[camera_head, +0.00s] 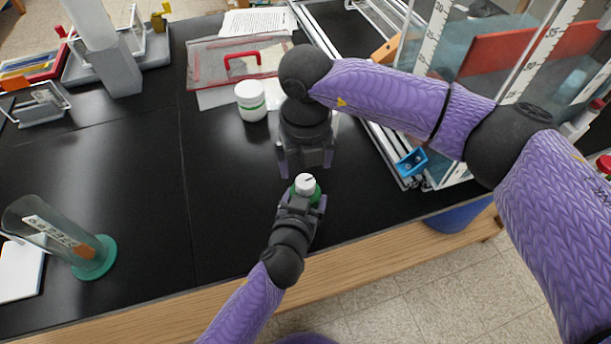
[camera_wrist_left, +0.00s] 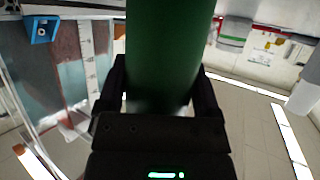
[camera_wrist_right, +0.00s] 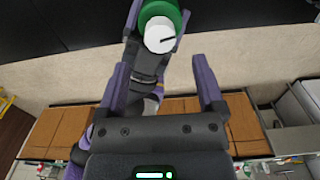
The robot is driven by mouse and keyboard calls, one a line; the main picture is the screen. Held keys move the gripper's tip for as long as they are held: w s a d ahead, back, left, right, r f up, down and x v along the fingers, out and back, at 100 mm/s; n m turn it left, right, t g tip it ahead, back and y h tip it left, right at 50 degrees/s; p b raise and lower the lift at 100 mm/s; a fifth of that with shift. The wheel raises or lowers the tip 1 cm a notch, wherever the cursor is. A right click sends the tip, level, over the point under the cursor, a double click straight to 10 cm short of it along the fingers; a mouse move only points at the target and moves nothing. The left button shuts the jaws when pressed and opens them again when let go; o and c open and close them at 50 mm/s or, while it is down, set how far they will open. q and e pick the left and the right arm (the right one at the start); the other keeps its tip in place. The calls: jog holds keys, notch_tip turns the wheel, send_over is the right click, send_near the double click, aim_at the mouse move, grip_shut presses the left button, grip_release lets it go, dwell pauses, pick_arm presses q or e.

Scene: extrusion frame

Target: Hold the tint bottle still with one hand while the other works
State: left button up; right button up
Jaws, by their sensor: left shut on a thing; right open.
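The green tint bottle with a white cap (camera_head: 307,184) is near the table's front edge, in the fingers of my left gripper (camera_head: 302,200). The left wrist view shows its green body (camera_wrist_left: 163,50) between the two fingers. The cap carries a dark line, seen in the right wrist view (camera_wrist_right: 160,36). My right gripper (camera_head: 305,166) is open and empty, just behind and above the bottle in the head view. Its spread fingers (camera_wrist_right: 162,82) show with nothing between them at the tips. The bottle's base is hidden in the head view.
A white jar with a green band (camera_head: 250,101) stands behind my right gripper. A clear case with a red handle (camera_head: 215,66) lies at the back. A glass cylinder on a green base (camera_head: 92,262) stands at left. An aluminium frame (camera_head: 375,140) is at right.

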aim_at(305, 181)
notch_tip(305, 181, up, 6)
jog(key=s+a+f+n+t+h, duration=0.1)
jog(key=s+n+t, duration=0.1)
jog(key=n, duration=1.1)
jog(key=s+a+n+t+h, duration=0.1)
jog(key=a+n+t+h, duration=0.1)
jog(key=n, duration=1)
jog(key=x, duration=1.1)
jog(key=shift+s+d+f, duration=0.1)
jog(key=shift+s+f, duration=0.15)
jog(key=shift+f, duration=0.15)
jog(key=shift+g, duration=0.3)
